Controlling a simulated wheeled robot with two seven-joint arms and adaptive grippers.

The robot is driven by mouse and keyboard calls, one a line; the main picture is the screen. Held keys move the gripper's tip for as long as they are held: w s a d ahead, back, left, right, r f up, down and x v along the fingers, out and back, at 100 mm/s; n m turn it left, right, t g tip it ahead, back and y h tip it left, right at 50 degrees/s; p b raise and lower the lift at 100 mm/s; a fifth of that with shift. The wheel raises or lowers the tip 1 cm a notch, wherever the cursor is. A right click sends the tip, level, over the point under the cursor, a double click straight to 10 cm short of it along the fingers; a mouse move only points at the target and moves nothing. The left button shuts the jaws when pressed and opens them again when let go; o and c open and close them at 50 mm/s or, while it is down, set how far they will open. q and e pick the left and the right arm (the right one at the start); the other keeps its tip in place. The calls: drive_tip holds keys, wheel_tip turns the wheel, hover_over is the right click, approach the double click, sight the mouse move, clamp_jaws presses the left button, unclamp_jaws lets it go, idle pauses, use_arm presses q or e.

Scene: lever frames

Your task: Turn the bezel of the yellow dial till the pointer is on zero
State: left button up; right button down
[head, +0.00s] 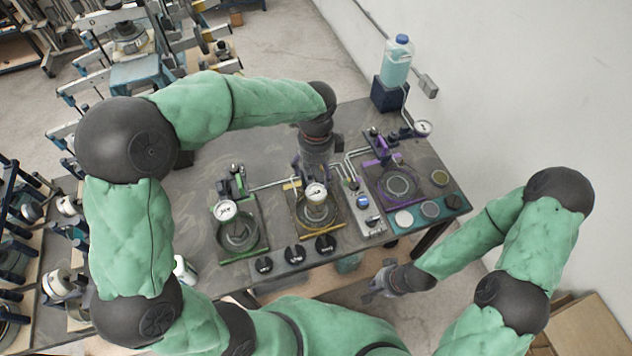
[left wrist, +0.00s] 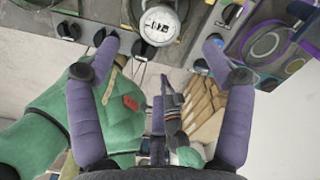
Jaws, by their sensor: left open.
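The yellow dial (head: 316,193) is a small round white-faced gauge on the yellow-edged station in the middle of the bench. Its white face also shows at the top of the left wrist view (left wrist: 160,20), with dark marks; I cannot read where the pointer stands against zero. My left gripper (head: 316,166) hangs just behind and above this dial in the head view. In the left wrist view its two purple fingers (left wrist: 160,45) are spread wide, empty, with the dial beyond and between their tips. My right gripper (head: 374,288) is off the bench's front edge; its jaw state is unclear.
A green-edged station with another gauge (head: 226,210) stands to the left. A switch panel (head: 362,205) and a purple-edged station (head: 398,185) stand to the right. Black knobs (head: 295,254) line the front. A bottle (head: 397,60) stands at the back right.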

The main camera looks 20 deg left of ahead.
sight(316, 191)
use_arm(q)
wheel_tip(316, 191, down, 9)
drive_tip(key=shift+f+b, duration=0.15)
drive_tip(key=shift+b, duration=0.25)
drive_tip(key=c, duration=1.2)
